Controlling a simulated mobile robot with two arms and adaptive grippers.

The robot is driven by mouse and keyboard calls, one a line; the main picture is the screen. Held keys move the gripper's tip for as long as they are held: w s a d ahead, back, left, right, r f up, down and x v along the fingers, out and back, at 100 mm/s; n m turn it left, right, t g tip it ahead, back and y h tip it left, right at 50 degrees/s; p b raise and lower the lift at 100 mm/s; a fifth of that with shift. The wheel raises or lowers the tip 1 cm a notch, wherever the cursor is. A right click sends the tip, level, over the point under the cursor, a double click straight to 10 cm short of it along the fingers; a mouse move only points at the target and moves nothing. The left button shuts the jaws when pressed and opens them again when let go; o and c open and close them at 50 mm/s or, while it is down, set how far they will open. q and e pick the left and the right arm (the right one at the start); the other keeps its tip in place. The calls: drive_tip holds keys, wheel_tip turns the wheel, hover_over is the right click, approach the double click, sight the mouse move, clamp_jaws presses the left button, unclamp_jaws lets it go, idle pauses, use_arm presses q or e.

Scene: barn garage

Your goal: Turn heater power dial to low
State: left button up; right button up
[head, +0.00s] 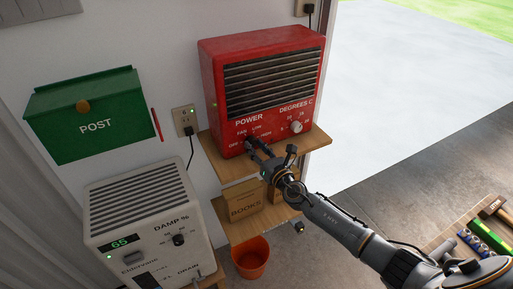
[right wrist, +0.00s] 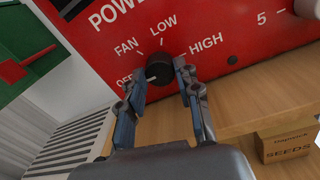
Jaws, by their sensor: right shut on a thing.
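The red heater (head: 262,85) sits on a wooden shelf against the wall. Its black power dial (right wrist: 158,69) is ringed by the printed labels OFF, FAN, LOW and HIGH in the right wrist view. A pale mark on the dial shows at its lower left, on the OFF side; its exact setting is hard to tell. My right gripper (head: 252,144) reaches the heater's front from the lower right. In the right wrist view its fingers (right wrist: 165,78) are on both sides of the dial, closed on it. In the head view the fingers partly hide the dial. My left gripper is not in view.
A white degrees dial (head: 296,127) is right of the power dial. A white dehumidifier (head: 140,210) and green post box (head: 92,127) are left. Tools lie at lower right.

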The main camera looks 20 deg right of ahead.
drive_tip(key=shift+f, duration=0.1)
drive_tip(key=shift+m+b, duration=0.75)
drive_tip(key=shift+m, duration=0.25)
drive_tip(key=m+b, duration=0.1)
drive_tip(key=m, duration=0.1)
drive_tip(key=shift+f+m, duration=0.1)
drive_tip(key=shift+m, duration=0.2)
drive_tip(key=m+b, duration=0.1)
drive_tip(key=m, duration=0.1)
drive_tip(key=shift+m, duration=0.4)
drive_tip(key=m+b, duration=0.1)
drive_tip(key=m, duration=0.2)
drive_tip(key=shift+m+t+h, duration=0.3)
drive_tip(key=shift+m, duration=0.1)
drive_tip(key=m, duration=0.3)
drive_tip(key=shift+b, duration=0.35)
drive_tip(key=m, duration=0.3)
drive_tip(key=shift+m+h, duration=0.4)
drive_tip(key=m, duration=0.6)
drive_tip(key=shift+a+m+p, duration=0.1)
drive_tip(key=shift+m+p, duration=0.2)
drive_tip(key=shift+p, duration=0.1)
